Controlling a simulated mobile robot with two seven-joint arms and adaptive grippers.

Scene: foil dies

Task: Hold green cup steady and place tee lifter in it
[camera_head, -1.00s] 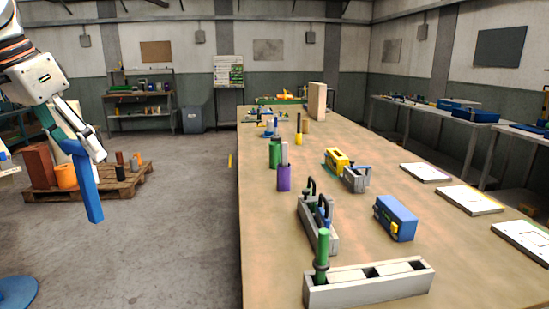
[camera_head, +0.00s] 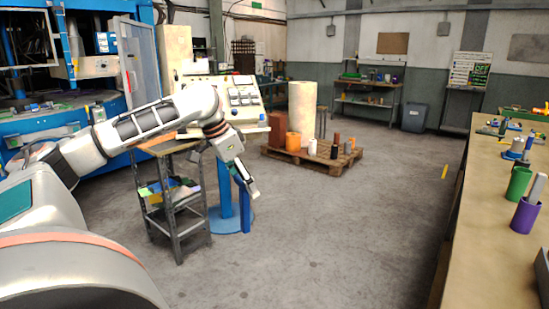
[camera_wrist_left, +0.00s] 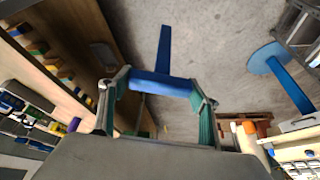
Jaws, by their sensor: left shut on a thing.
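My left gripper (camera_head: 246,182) is out over the open floor, left of the long table. In the left wrist view, its fingers (camera_wrist_left: 160,92) are shut on the crossbar of the blue tee lifter (camera_wrist_left: 164,50), whose flat stem points away. In the head view the lifter is hard to separate from the blue stand behind it. The green cup (camera_head: 518,184) stands upright on the table at the right edge of the head view, well apart from the gripper. Its inside is hidden. My right gripper is not in view.
A purple cup (camera_head: 525,216) with a grey bar in it stands in front of the green cup on the wooden table (camera_head: 480,250). A grey shelf cart (camera_head: 178,215), a blue-based stand (camera_head: 226,215) and a loaded pallet (camera_head: 318,163) are on the floor. Floor before the table is clear.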

